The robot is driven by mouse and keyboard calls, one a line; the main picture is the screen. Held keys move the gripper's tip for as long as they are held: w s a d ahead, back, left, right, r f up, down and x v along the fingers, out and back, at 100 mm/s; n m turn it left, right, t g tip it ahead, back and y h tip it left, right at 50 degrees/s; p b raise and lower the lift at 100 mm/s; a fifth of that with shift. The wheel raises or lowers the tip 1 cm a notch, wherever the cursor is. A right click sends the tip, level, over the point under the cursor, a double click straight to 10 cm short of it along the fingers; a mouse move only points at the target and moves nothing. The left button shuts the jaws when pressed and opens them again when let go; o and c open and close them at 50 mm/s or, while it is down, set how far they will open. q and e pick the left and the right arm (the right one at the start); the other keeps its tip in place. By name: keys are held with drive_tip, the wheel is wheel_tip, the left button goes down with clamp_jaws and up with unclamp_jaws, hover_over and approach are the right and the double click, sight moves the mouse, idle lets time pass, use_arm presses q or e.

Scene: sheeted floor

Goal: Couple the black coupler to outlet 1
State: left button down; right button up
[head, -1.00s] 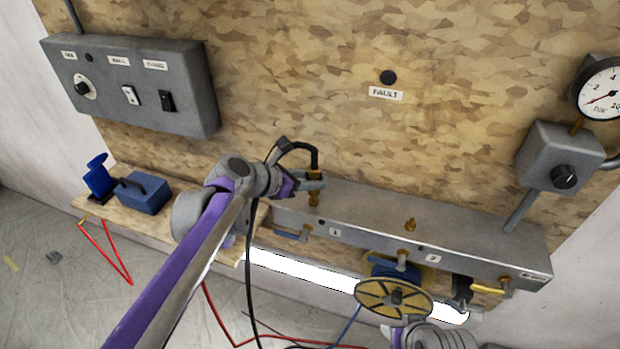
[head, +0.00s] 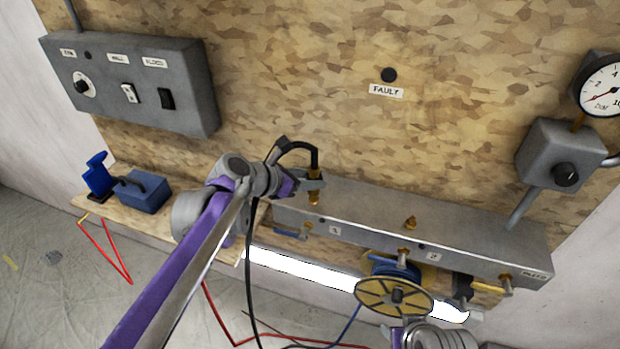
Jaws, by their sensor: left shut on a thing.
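My left gripper (head: 312,184) is shut on the black coupler (head: 315,173), a brass-ended fitting on a looping black hose (head: 298,146). The coupler is upright at the left end of the grey manifold, above the label for outlet 1 (head: 335,230). Brass shows just below the fingers at outlet 1 (head: 314,198). I cannot tell whether the coupler is seated on it or just above it. My right arm shows at the bottom edge, below the yellow reel; its fingers are not clear.
The grey manifold (head: 470,228) has another brass outlet (head: 410,222) on top, and levers along its front. A yellow reel (head: 380,300) with blue hose hangs below. A blue box (head: 144,192) sits on the left shelf. Red and black hoses trail on the floor.

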use_arm(q)
drive_tip(key=shift+f+b, duration=0.6)
drive_tip(key=shift+f, duration=0.5)
drive_tip(key=shift+c, duration=1.7)
unclamp_jaws()
drive_tip(key=v, duration=1.1)
drive_tip(key=s+a+f+m+g+y, duration=0.1)
drive_tip(key=s+a+f+m+y, duration=0.3)
drive_tip(key=s+f+m, duration=0.5)
drive_tip(key=s+a+f+m+g+y+p, duration=0.1)
drive_tip(key=s+a+f+m+y, duration=0.3)
drive_tip(key=s+f+m, duration=0.6)
drive_tip(key=s+a+m, duration=0.2)
drive_tip(key=s+m, duration=0.1)
drive_tip(key=m, duration=0.4)
